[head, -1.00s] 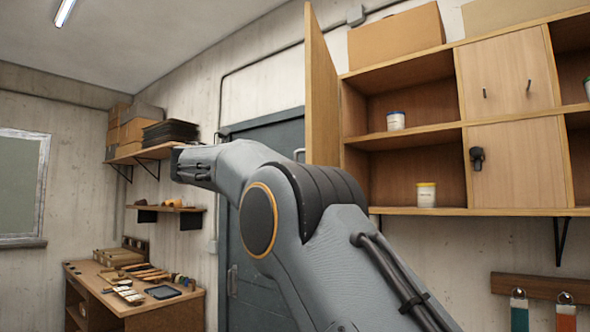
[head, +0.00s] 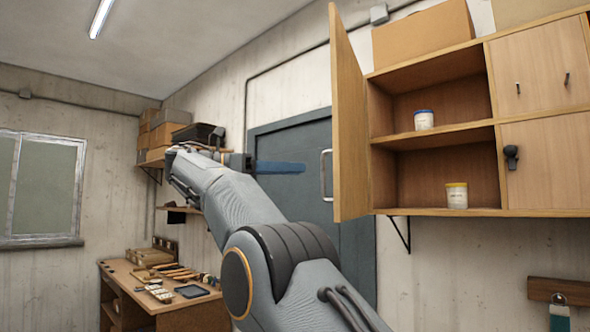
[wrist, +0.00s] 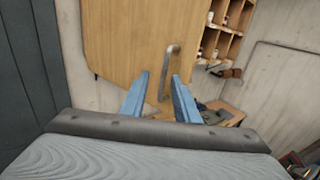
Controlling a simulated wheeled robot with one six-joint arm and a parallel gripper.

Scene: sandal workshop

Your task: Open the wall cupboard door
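The wall cupboard (head: 440,132) is on the right in the head view. Its wooden door (head: 348,115) stands swung out from the left side, leaving the left compartments exposed. A metal bar handle (head: 326,175) is on the door's outer face. My gripper (head: 303,167) points at that face from the left, with a visible gap to the handle. In the wrist view the door (wrist: 125,40) fills the upper middle, and its handle (wrist: 168,72) appears between the two blue fingers of my gripper (wrist: 160,75). The fingers are apart and hold nothing.
A white jar with a blue lid (head: 424,120) and one with a yellow lid (head: 457,195) stand in the cupboard. A cardboard box (head: 425,32) is on top. A grey door (head: 290,140) is behind my arm. A workbench (head: 150,290) with tools is lower left.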

